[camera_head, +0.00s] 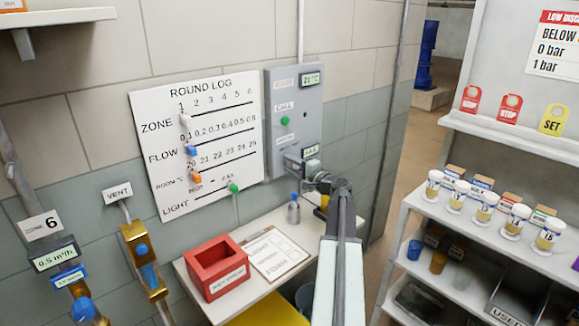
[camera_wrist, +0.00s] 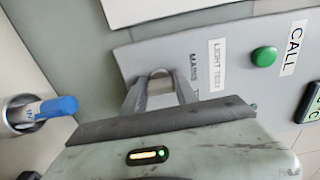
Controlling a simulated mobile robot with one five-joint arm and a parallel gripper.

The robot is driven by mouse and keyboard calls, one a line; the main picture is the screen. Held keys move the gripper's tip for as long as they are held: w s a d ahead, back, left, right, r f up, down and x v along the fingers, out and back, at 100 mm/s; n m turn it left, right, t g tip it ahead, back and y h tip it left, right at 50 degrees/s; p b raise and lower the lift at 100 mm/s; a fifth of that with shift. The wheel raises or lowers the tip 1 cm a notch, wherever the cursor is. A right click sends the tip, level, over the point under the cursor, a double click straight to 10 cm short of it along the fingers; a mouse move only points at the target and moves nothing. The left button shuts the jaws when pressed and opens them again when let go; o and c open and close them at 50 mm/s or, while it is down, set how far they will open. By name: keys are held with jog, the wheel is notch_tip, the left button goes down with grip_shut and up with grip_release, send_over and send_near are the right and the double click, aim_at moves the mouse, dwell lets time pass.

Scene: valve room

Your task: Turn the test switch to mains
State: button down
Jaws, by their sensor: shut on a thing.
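The grey control panel (camera_head: 293,100) hangs on the wall beside the round log board, and it fills the upper part of the wrist view (camera_wrist: 235,50). My gripper (camera_head: 304,168) is at the panel's lower edge. In the wrist view, the fingers of my gripper (camera_wrist: 160,76) are shut on the test switch, which is mostly hidden between them. The word MAINS (camera_wrist: 195,68) is printed just right of the fingertips. A second printed word below it is partly covered. A LIGHT TEST label (camera_wrist: 217,65) is beside them. Which way the switch points cannot be told.
A green CALL button (camera_wrist: 264,56) is near the switch. A stocked rack (camera_head: 470,215) stands at right; valve pipes (camera_head: 145,255) at left.

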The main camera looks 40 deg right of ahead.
jog(key=c, duration=1)
grip_release()
jog(key=shift+w, duration=0.1)
jog(key=shift+o, duration=0.2)
jog(key=s, duration=0.7)
jog(key=shift+s+a, duration=0.25)
jog(key=shift+s, duration=0.15)
jog(key=shift+s, duration=0.1)
